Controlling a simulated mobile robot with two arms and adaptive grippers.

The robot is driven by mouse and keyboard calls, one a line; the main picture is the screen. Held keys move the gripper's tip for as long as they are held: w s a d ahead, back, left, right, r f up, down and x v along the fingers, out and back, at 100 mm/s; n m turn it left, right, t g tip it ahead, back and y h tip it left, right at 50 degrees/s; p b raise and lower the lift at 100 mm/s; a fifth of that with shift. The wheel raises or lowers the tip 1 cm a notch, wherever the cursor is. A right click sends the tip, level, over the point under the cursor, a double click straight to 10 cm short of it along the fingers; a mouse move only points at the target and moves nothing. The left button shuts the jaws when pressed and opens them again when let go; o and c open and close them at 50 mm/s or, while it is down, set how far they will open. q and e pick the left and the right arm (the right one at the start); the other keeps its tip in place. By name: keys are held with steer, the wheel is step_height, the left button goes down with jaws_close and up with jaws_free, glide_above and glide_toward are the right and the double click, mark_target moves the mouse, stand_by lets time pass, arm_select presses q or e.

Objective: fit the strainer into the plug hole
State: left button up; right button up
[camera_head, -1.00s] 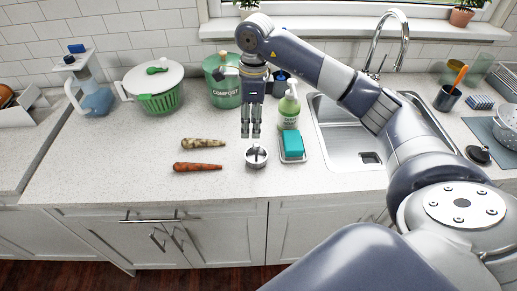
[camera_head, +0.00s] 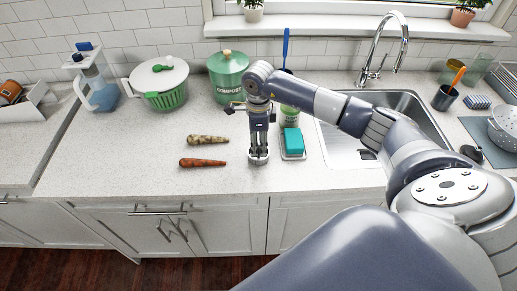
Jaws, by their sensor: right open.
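The strainer (camera_head: 258,159) is a small round metal piece on the counter, left of the teal sponge. My right gripper (camera_head: 258,151) points straight down over it, with its open fingers at the strainer's top and around its middle knob. The fingers hide part of the strainer, and I cannot tell whether they touch it. The sink (camera_head: 338,150) is a steel basin to the right. Its plug hole (camera_head: 367,154) shows as a dark spot on the basin floor, partly hidden by my right arm. My left gripper is not in view.
A teal sponge (camera_head: 293,141) on a small tray stands close right of the gripper, with a green soap bottle (camera_head: 289,116) behind. Two carrot-like roots (camera_head: 203,163) lie to the left. A compost bin (camera_head: 228,79) and salad spinner (camera_head: 163,97) stand behind. The tap (camera_head: 402,45) rises behind the sink.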

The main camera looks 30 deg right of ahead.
steer(key=shift+f, duration=0.3)
jaws_close()
steer(key=shift+r, duration=0.15)
